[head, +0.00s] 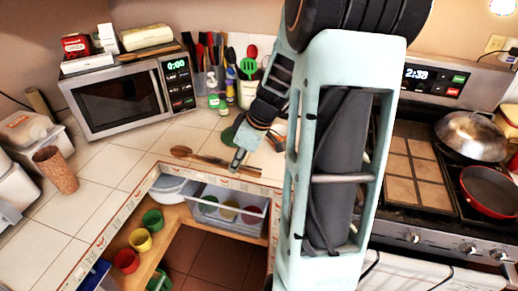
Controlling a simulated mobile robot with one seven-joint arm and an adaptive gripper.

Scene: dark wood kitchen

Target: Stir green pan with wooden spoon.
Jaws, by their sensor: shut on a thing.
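The wooden spoon (207,158) lies across the tiled counter, its bowl end to the left and its handle running right under my gripper. My gripper (237,162) points down at the counter and is shut on the spoon's handle; the fingertips are small in this view. A dark green round thing (229,134), perhaps the green pan, shows just behind my gripper. My gripper and arm hide much of it, so I cannot tell its full shape.
A microwave (125,96) stands at the back left, with utensil holders beside it. A stove with a red pan (487,191) and a steel wok (468,136) is at the right. The left counter has free room.

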